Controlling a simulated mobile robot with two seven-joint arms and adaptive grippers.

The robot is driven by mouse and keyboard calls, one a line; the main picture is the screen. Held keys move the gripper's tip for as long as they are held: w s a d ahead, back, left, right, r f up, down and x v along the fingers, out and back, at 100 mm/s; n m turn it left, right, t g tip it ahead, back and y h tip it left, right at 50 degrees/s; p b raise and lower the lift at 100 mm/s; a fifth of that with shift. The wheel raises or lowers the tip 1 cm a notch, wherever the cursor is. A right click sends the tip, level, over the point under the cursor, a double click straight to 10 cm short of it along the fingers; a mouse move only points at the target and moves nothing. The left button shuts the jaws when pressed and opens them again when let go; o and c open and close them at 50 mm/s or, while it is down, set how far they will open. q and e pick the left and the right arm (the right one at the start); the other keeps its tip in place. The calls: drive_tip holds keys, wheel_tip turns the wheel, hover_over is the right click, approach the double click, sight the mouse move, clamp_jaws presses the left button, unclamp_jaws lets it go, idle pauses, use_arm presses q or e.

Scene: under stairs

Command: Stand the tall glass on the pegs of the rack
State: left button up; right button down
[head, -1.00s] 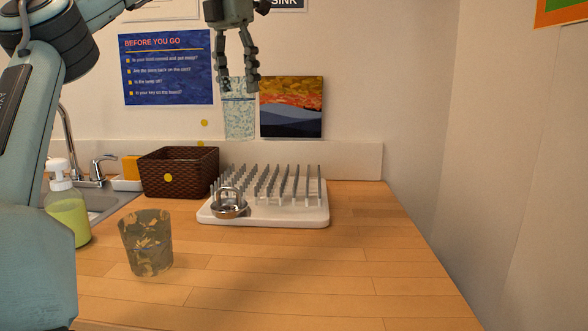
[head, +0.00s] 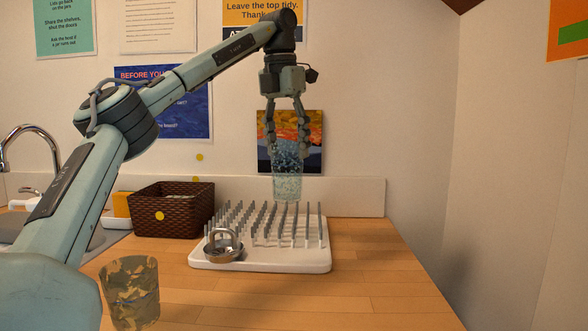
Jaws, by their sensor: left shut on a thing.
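My left gripper (head: 287,150) is shut on a tall clear glass with a speckled blue-green pattern (head: 288,180). It holds the glass roughly upright by its upper part. In the head view the glass shows over the back part of the white peg rack (head: 262,262), and its lower end appears at about the height of the peg tops. I cannot tell whether it touches a peg. The rack has rows of upright grey pegs on a white base. My right gripper is not in view.
A metal strainer-like item with a loop (head: 223,247) sits on the rack's front left corner. A patterned tumbler (head: 131,292) stands on the counter at front left. A brown basket (head: 172,209) is left of the rack. The counter (head: 370,270) right of the rack is clear.

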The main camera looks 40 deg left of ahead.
sight(294, 167)
use_arm(q)
drive_tip(key=shift+w+d+f, duration=0.45)
drive_tip(key=shift+w, duration=0.15)
drive_tip(key=shift+f, duration=2.1)
drive_tip(key=o, duration=1.7)
drive_tip(key=shift+r, duration=0.1)
wheel_tip(294, 167, up, 12)
drive_tip(key=s, duration=0.1)
drive_tip(key=shift+s, duration=0.25)
